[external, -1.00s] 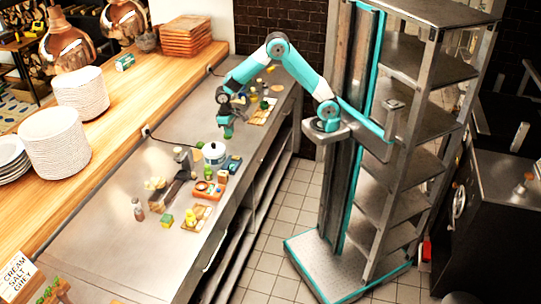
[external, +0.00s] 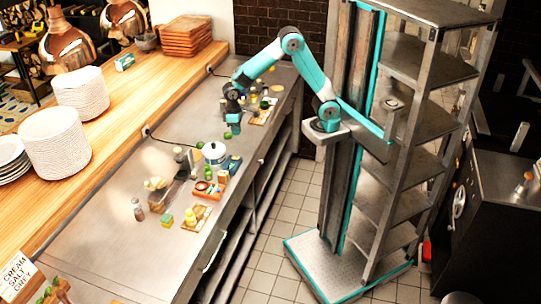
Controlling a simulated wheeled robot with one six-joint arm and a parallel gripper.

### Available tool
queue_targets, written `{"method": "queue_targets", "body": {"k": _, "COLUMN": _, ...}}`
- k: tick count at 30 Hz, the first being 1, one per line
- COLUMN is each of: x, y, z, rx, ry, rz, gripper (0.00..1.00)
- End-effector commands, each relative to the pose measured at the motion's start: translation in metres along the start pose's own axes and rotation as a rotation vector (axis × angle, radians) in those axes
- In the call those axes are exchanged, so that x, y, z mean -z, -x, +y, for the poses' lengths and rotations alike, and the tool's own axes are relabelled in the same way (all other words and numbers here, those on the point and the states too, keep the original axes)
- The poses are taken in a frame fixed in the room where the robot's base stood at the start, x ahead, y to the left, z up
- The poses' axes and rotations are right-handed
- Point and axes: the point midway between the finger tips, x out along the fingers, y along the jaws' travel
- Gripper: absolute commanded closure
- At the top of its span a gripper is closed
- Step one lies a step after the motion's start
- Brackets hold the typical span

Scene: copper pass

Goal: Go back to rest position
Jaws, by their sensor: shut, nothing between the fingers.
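My gripper (external: 234,128) is at the end of my white and teal arm, pointing down over the steel counter (external: 185,112). It is shut with nothing in it. The arm reaches left from my column, with its elbow raised high. Below and nearer the camera than the gripper stands a white pot with a dark rim (external: 214,154); the gripper looks apart from it.
Small bottles and food items crowd the counter around an orange tray (external: 208,188). A board with items (external: 262,110) lies right of the gripper. Plate stacks (external: 55,142) and orange-brown trays (external: 187,36) stand on the wooden ledge. The tiled floor is clear.

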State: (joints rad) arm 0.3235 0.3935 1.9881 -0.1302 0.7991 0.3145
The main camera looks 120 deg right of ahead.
Motion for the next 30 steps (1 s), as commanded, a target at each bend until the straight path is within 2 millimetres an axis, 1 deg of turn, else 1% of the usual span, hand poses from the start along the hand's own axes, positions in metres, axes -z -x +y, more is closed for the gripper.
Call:
{"method": "queue_targets", "body": {"k": 1, "x": -0.028, "y": 0.013, "z": -0.028, "rx": 0.024, "ry": 0.12, "rz": 0.012, "gripper": 1.0}}
{"method": "queue_targets", "body": {"k": 2, "x": -0.046, "y": 0.019, "z": -0.042, "rx": 0.04, "ry": 0.194, "rz": 0.016, "gripper": 1.0}}
{"method": "queue_targets", "body": {"k": 3, "x": -0.073, "y": 0.026, "z": -0.06, "rx": 0.062, "ry": 0.298, "rz": 0.02, "gripper": 1.0}}
{"method": "queue_targets", "body": {"k": 5, "x": -0.116, "y": 0.036, "z": -0.083, "rx": 0.098, "ry": 0.454, "rz": 0.024, "gripper": 1.0}}
{"method": "queue_targets", "body": {"k": 6, "x": -0.144, "y": 0.041, "z": -0.094, "rx": 0.121, "ry": 0.556, "rz": 0.026, "gripper": 1.0}}
{"method": "queue_targets", "body": {"k": 8, "x": -0.186, "y": 0.046, "z": -0.105, "rx": 0.156, "ry": 0.7, "rz": 0.028, "gripper": 1.0}}
{"method": "queue_targets", "body": {"k": 9, "x": -0.212, "y": 0.048, "z": -0.109, "rx": 0.178, "ry": 0.789, "rz": 0.029, "gripper": 1.0}}
{"method": "queue_targets", "body": {"k": 12, "x": -0.266, "y": 0.051, "z": -0.111, "rx": 0.227, "ry": 0.974, "rz": 0.028, "gripper": 1.0}}
{"method": "queue_targets", "body": {"k": 15, "x": -0.301, "y": 0.051, "z": -0.107, "rx": 0.26, "ry": 1.094, "rz": 0.025, "gripper": 1.0}}
{"method": "queue_targets", "body": {"k": 17, "x": -0.312, "y": 0.051, "z": -0.105, "rx": 0.272, "ry": 1.136, "rz": 0.023, "gripper": 1.0}}
{"method": "queue_targets", "body": {"k": 19, "x": -0.319, "y": 0.051, "z": -0.104, "rx": 0.279, "ry": 1.16, "rz": 0.023, "gripper": 1.0}}
{"method": "queue_targets", "body": {"k": 30, "x": -0.319, "y": 0.051, "z": -0.104, "rx": 0.28, "ry": 1.161, "rz": 0.022, "gripper": 1.0}}
